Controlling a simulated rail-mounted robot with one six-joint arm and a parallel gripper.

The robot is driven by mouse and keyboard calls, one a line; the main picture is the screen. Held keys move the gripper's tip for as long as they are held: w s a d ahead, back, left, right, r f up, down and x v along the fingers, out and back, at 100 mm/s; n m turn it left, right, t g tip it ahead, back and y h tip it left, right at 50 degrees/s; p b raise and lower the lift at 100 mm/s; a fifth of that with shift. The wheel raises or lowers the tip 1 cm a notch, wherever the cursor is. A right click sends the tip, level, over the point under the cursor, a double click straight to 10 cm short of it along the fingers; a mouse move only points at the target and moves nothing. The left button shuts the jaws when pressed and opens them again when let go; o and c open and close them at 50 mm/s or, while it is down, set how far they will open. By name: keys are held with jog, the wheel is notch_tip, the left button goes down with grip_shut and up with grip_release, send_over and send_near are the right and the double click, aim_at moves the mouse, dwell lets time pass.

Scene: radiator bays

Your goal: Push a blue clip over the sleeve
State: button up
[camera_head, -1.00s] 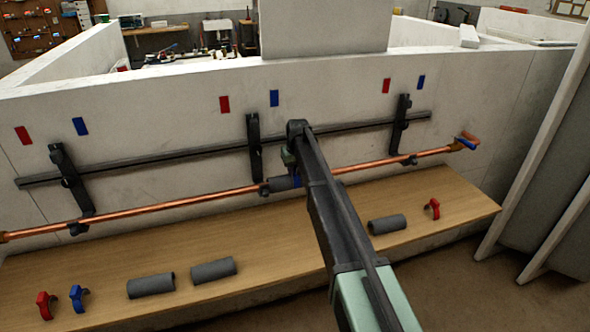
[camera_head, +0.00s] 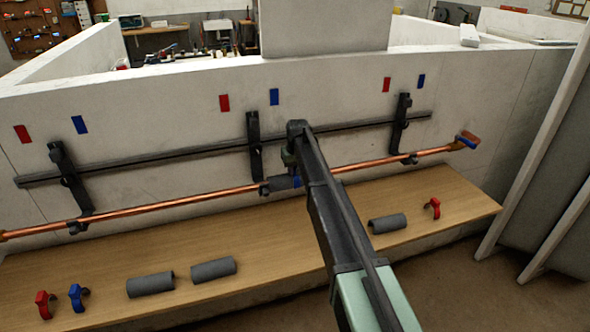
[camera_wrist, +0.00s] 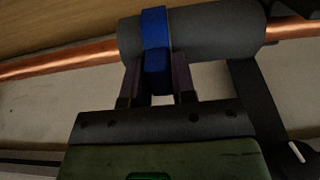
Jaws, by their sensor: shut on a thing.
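A grey sleeve (camera_wrist: 205,35) sits around the copper pipe (camera_wrist: 60,62) in the wrist view. A blue clip (camera_wrist: 156,40) lies across the sleeve, off its middle, touching it. My gripper (camera_wrist: 158,82) is shut on the clip's block, one finger on each side. Whether the clip's far side closes around the sleeve is hidden. In the head view the sleeve (camera_head: 281,184) shows on the pipe beside the middle bracket, with a bit of the blue clip (camera_head: 296,181). My arm hides most of my gripper there.
On the wooden bench (camera_head: 120,255) lie loose grey sleeves (camera_head: 213,270), red clips (camera_head: 432,208) and another blue clip (camera_head: 77,297). Black brackets (camera_head: 254,147) hold the pipe along the white wall. Red and blue marks are on the wall above.

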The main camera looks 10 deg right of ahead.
jog(key=shift+f, duration=0.15)
jog(key=o, duration=1)
notch_tip(320, 180, up, 11)
jog(key=s+p, duration=0.2)
jog(key=p, duration=0.8)
jog(key=shift+d+p, duration=0.15)
jog(key=shift+p, duration=0.15)
jog(key=s+f+g+b, duration=0.1)
jog(key=s+f+b, duration=0.2)
jog(key=s, duration=1.7)
jog(key=s+f+m+g+b, duration=0.1)
jog(key=s+f+b, duration=0.2)
jog(key=s, duration=1.8)
jog(key=shift+s+f+m, duration=0.2)
jog(key=shift+m, duration=0.1)
